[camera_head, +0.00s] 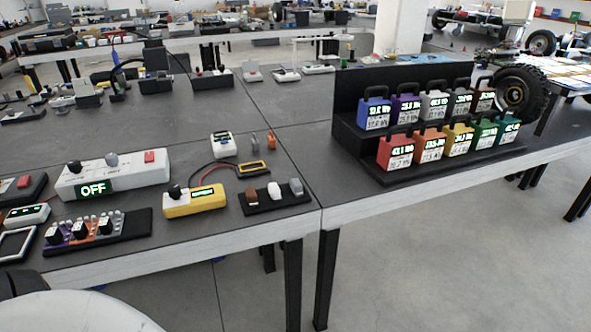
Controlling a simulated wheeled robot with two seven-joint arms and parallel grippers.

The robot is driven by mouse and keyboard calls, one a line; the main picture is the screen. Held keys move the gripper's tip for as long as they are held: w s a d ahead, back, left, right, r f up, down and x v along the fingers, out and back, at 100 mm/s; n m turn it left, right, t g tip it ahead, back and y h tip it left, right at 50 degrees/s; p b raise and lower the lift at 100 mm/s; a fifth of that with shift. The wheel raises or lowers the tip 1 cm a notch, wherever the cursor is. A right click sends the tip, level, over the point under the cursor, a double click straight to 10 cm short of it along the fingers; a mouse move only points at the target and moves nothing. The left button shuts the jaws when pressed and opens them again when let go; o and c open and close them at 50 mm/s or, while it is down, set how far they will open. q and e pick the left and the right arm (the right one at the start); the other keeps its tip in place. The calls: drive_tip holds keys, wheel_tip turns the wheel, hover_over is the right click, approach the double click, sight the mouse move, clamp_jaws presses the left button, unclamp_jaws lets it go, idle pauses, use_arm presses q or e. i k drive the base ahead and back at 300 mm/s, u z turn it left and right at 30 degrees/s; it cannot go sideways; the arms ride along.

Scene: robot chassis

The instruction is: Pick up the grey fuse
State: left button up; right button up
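A small grey fuse (296,186) stands at the right end of a low black holder (285,203) near the front edge of the table. A white fuse (274,190) is in the middle of the holder and a brown fuse (251,197) is at its left end. The grey fuse is apart from the white one and nothing covers it. Neither of my grippers shows in the head view.
A yellow meter (195,202) with a cable is left of the holder. A white power box (110,180) reading OFF is farther left. A black stepped rack (345,130) holds several coloured battery packs at right. Bare grey tabletop (300,155) lies behind the holder.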

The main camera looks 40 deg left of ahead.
sight(294, 185)
drive_tip(key=u, duration=0.95)
drive_tip(key=i, duration=0.9)
drive_tip(key=u, duration=1)
